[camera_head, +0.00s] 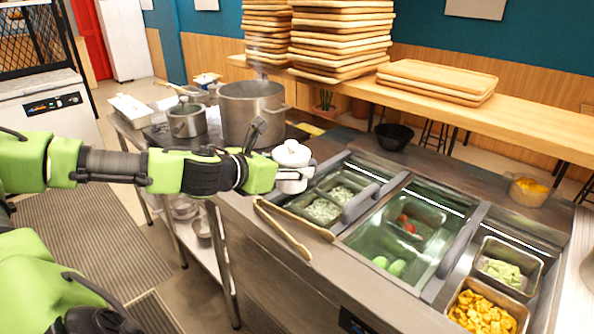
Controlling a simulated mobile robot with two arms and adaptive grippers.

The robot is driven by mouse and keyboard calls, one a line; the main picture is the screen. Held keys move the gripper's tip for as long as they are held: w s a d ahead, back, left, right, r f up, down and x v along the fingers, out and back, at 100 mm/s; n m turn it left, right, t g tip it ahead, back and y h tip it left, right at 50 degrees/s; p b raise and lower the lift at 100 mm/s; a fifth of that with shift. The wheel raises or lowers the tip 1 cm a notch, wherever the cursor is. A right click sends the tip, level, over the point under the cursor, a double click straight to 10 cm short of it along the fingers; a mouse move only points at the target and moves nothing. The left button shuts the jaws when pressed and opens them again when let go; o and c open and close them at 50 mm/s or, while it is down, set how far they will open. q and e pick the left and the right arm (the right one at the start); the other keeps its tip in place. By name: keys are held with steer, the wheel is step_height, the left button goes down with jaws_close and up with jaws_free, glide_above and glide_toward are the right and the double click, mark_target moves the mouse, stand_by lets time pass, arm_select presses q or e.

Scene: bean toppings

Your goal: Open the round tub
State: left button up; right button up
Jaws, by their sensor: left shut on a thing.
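A small round white tub (291,184) is at the left end of the counter, beside the topping station. Its white domed lid (291,153) with a small knob appears to sit on top; I cannot tell whether there is a gap under it. My left gripper (277,171) reaches in from the left and is shut on the tub at its left side. The fingers hide part of the tub's side. The inside of the tub is hidden. My right gripper is not in view.
Wooden tongs (283,229) lie on the counter in front of the tub. A large steel pot (251,112) and a smaller pot (187,121) stand behind my left arm. The topping station (400,240) has several food pans to the right. A black bowl (394,135) stands at the back.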

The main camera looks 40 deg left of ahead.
arm_select(q)
steer(key=shift+s+r, duration=0.1)
steer(key=o, duration=0.5)
steer(key=c, duration=0.8)
